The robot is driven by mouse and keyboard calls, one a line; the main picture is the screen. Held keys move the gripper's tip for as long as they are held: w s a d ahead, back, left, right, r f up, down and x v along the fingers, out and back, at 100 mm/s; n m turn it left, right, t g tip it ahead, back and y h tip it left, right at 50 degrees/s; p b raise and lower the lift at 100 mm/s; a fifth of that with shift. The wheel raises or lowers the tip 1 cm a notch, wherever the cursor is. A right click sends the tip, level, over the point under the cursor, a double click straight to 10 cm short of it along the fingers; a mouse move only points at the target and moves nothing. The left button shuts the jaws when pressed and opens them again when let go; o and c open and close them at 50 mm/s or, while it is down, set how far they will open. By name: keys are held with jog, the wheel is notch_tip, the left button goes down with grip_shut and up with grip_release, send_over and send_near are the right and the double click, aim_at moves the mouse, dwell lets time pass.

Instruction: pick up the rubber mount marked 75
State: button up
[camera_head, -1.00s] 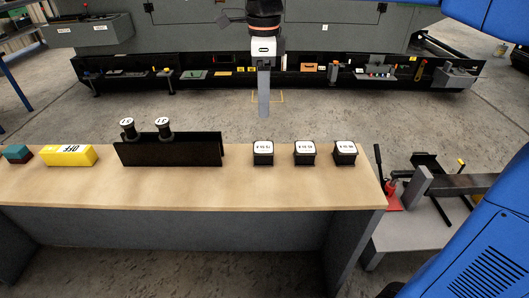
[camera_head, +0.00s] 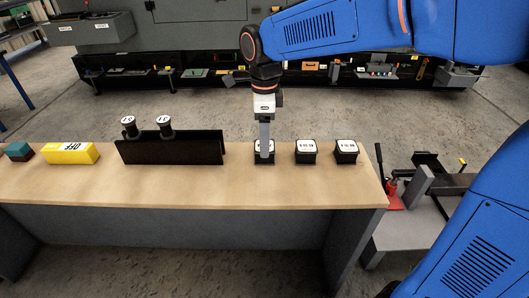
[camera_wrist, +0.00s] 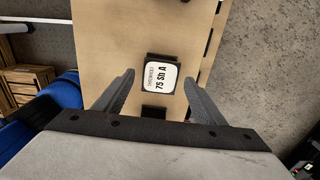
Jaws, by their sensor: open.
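The rubber mount marked 75 (camera_wrist: 160,77) is a dark square block with a white label reading "75 Sh A" in the wrist view. In the head view it is the leftmost mount (camera_head: 257,159) of a row of three on the wooden bench, partly hidden behind my gripper's finger. My gripper (camera_head: 264,154) points straight down over it. In the wrist view my gripper (camera_wrist: 159,85) is open, with one finger to each side of the mount and a visible gap. Contact cannot be told.
Two similar mounts with white labels, the middle one (camera_head: 306,152) and the right one (camera_head: 346,152), stand close to the right. A black rack (camera_head: 172,150) with two round-topped pieces stands to the left. A yellow block (camera_head: 70,153) lies farther left. The bench's front strip (camera_head: 250,192) is clear.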

jog(key=shift+f, duration=1.3)
jog(key=shift+c, duration=0.6)
jog(key=c, duration=1.2)
